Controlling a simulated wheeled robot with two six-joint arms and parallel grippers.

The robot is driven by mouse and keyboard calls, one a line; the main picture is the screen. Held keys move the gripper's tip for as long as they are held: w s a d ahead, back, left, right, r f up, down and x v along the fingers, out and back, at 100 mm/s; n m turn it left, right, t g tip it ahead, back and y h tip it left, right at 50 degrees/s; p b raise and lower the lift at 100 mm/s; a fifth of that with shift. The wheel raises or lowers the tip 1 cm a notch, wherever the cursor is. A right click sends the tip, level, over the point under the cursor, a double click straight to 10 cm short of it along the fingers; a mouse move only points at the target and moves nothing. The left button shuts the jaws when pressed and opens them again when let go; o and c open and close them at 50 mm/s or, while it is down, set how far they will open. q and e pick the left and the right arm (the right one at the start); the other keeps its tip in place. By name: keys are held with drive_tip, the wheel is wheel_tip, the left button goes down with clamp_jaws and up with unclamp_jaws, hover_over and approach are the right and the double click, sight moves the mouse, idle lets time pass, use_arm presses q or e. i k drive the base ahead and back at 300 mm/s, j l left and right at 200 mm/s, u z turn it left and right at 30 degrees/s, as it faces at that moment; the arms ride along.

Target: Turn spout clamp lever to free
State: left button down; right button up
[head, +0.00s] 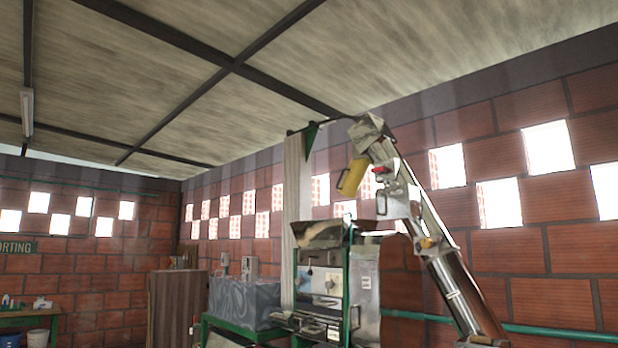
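An inclined metal elevator tube (452,285) rises from the lower right to a grey head (368,130) above the machine. A yellow spout (352,177) hangs tilted from that head, with its lower end toward the left. A small red part (379,169) sits just right of the spout, against pale metal fittings (396,198). It may be the clamp lever, but it is too small to tell its shape or position. Neither of my grippers shows in the head view.
A metal hopper (320,232) on a green-framed machine (362,290) stands below the spout. A pale hanging cloth (296,200) is left of it. A grey covered block (245,300) on a green stand is further left. A green pipe (560,331) runs along the right brick wall.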

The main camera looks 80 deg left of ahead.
sight(384, 170)
drive_tip(key=u, duration=2.15)
drive_tip(key=i+j+u, duration=0.15)
